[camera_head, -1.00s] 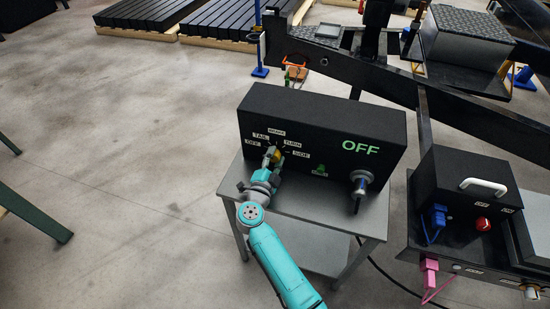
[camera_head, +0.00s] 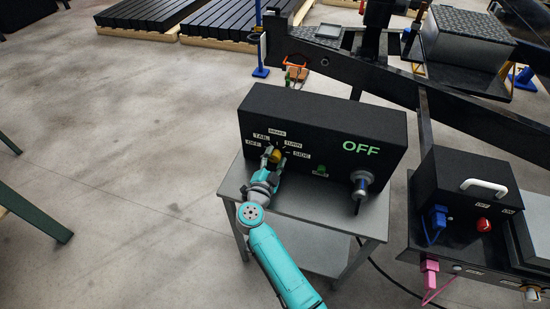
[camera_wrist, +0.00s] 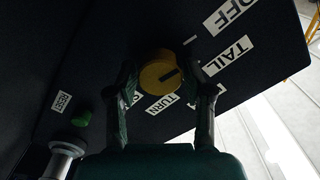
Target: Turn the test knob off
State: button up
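The yellow test knob (camera_head: 276,155) is on the front of a black box (camera_head: 225,105). Labels OFF, TAIL, BRAKE, TURN and SIDE surround it. In the wrist view the knob (camera_wrist: 158,76) sits between the two fingers of my gripper (camera_wrist: 162,68). Its dark pointer line points right, roughly toward the TAIL label (camera_wrist: 229,56). The fingers stand one on each side, with a small gap showing at the right; contact at the left is unclear. The fingers partly cover the BRAKE and SIDE labels. The box's green display (camera_head: 361,147) reads OFF.
A green button (camera_head: 320,170) and a silver connector (camera_head: 361,184) are on the box front, right of the knob. The box stands on a small grey table (camera_head: 318,211). A second black box with a white handle (camera_head: 484,187) is at right.

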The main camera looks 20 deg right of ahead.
jog(key=shift+o, duration=0.3)
jog(key=v, duration=1.2)
jog(key=s+d+r+n+t+y, duration=0.1)
jog(key=s+d+n+t+y, duration=0.2)
jog(key=s, duration=0.6)
jog(key=s+d+r+n+t, duration=0.25)
jog(key=s+d, duration=0.35)
jog(key=s, duration=0.3)
jog(key=s+a+r+n+g+y, duration=0.2)
jog(key=s+n+g+y, duration=0.3)
jog(key=s, duration=2)
jog(key=n+y, duration=0.2)
jog(key=n, duration=0.3)
jog(key=shift+s+r+n+y, duration=0.15)
jog(key=shift+s+n+y, duration=0.05)
jog(key=shift+n+y, duration=0.15)
jog(key=shift+c, duration=0.3)
